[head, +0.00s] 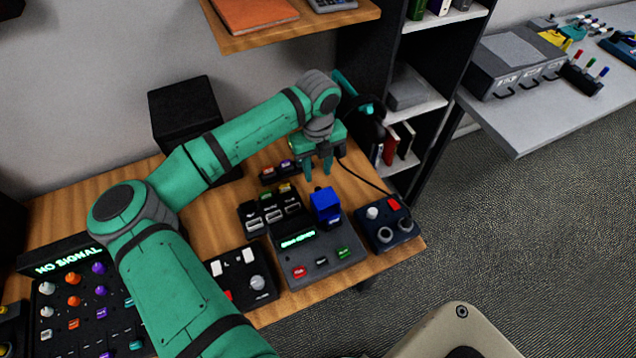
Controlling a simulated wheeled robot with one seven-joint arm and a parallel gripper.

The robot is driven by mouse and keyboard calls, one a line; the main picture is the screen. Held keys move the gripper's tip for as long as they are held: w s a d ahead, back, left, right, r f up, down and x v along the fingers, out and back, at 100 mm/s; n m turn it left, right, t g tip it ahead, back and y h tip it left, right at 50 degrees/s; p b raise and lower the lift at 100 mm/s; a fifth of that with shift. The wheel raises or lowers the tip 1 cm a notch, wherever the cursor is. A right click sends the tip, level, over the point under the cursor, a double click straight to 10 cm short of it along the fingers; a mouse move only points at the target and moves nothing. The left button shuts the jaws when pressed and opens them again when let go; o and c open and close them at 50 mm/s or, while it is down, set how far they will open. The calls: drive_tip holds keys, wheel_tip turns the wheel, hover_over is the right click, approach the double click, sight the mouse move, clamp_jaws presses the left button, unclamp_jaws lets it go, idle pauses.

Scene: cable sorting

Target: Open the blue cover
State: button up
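The blue cover (327,208) is a small bright blue box shape at the upper right of a dark grey control box (322,262). The control box has a lit green display, a red button and a green button on top. The cover looks closed; whatever lies beneath it is hidden. My gripper (318,176) points down, just behind and above the cover in the head view. Its two teal fingers are apart with nothing between them. It does not appear to touch the cover.
A dark box with a joystick and red button (387,222) stands right of the control box. A switch box (270,212) is behind it to the left, another panel (240,277) left. A cable runs behind the joystick box. Shelves (415,110) stand at the back right.

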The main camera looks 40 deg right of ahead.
sight(318, 187)
wheel_tip(318, 187, down, 6)
drive_tip(key=shift+w+r, duration=0.1)
drive_tip(key=shift+f, duration=0.8)
clamp_jaws()
